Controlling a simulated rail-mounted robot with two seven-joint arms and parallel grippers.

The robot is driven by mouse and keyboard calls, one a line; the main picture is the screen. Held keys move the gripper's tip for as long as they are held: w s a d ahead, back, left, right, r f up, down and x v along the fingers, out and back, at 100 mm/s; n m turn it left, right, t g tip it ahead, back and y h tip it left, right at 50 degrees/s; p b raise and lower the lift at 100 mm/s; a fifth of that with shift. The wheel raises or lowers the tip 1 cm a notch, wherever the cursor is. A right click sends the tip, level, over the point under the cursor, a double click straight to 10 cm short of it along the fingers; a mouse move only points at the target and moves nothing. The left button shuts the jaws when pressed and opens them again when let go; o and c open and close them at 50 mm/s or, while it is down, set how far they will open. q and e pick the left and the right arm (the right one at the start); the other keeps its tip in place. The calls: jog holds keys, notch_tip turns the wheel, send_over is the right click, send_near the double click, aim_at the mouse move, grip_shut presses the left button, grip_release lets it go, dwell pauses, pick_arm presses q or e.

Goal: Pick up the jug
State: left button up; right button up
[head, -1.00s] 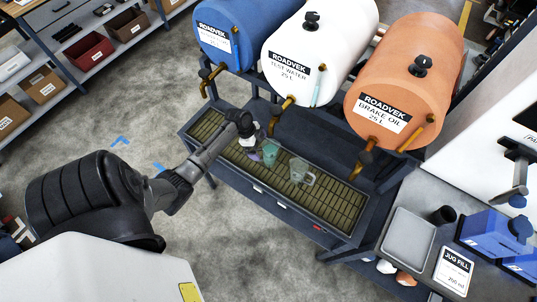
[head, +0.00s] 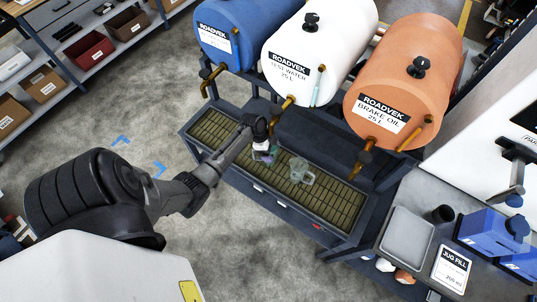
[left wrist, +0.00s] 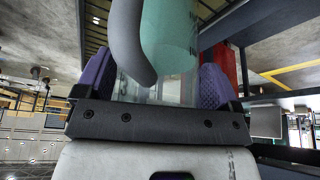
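My left gripper (head: 264,151) reaches down to the slatted drip tray. A small greenish clear jug (head: 271,155) shows at its fingertips in the head view, mostly hidden by the gripper. In the left wrist view the two purple finger pads (left wrist: 158,88) stand wide apart. A clear, teal-tinted jug (left wrist: 172,35) with a dark curved handle lies between them, very close. I cannot tell whether the pads touch it. A second clear jug (head: 301,171) stands on the tray to the right, apart from the gripper. My right gripper is not in view.
Blue (head: 233,28), white (head: 318,40) and orange (head: 408,75) tanks with brass taps overhang the tray (head: 335,195) at the back. At right a bench holds a grey tray (head: 407,237), a jug-fill card (head: 452,270) and blue boxes. Open floor lies at left.

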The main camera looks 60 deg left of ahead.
pick_arm(q)
jog(key=c, duration=1.2)
jog(key=shift+c, duration=0.9)
jog(key=shift+r, duration=0.2)
